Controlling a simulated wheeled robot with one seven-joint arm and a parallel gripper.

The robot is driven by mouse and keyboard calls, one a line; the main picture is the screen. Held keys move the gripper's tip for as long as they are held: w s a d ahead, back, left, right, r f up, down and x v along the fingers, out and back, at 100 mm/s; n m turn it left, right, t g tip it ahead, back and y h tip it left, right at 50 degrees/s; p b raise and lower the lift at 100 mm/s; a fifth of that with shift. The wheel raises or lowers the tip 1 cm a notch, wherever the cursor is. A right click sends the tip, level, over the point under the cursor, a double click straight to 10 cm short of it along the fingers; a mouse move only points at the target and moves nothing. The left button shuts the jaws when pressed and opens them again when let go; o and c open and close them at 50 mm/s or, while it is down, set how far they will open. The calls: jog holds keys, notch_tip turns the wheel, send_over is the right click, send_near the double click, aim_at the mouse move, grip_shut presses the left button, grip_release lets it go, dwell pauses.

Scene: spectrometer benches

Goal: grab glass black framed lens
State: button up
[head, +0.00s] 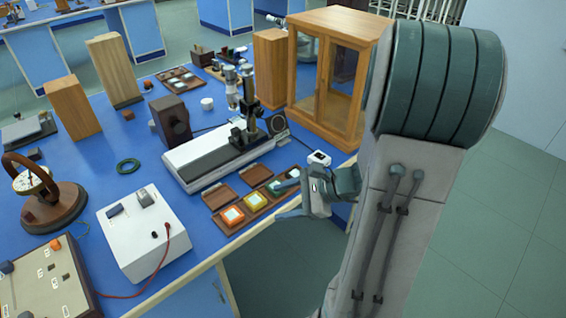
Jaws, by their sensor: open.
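My gripper (288,196) is open, with its fingers apart, at the bench's front edge by a wooden tray (238,229). A black frame with a round centre (278,124) stands behind the optical bench, left of the wooden cabinet. It looks like the black framed lens, but it is too small to be sure. My arm hides the right side of the view.
A white optical bench (208,160) with a black microscope stand (246,130) lies behind the tray. A glazed wooden cabinet (328,119) stands at the bench's right end. A small white block (318,158) sits near the edge. A white box (146,236) with a red cable is at left.

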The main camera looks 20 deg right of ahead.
jog(key=w+d+f+m+t+h, duration=0.1)
jog(key=w+d+f+m+t, duration=0.25)
jog(key=d+m, duration=0.35)
jog(key=m+t+h, duration=0.4)
jog(key=m, duration=0.1)
send_near(297, 174)
jog(key=x, duration=0.8)
jog(key=shift+w+f+p, duration=0.1)
jog(key=shift+p, duration=0.25)
jog(key=c, duration=0.7)
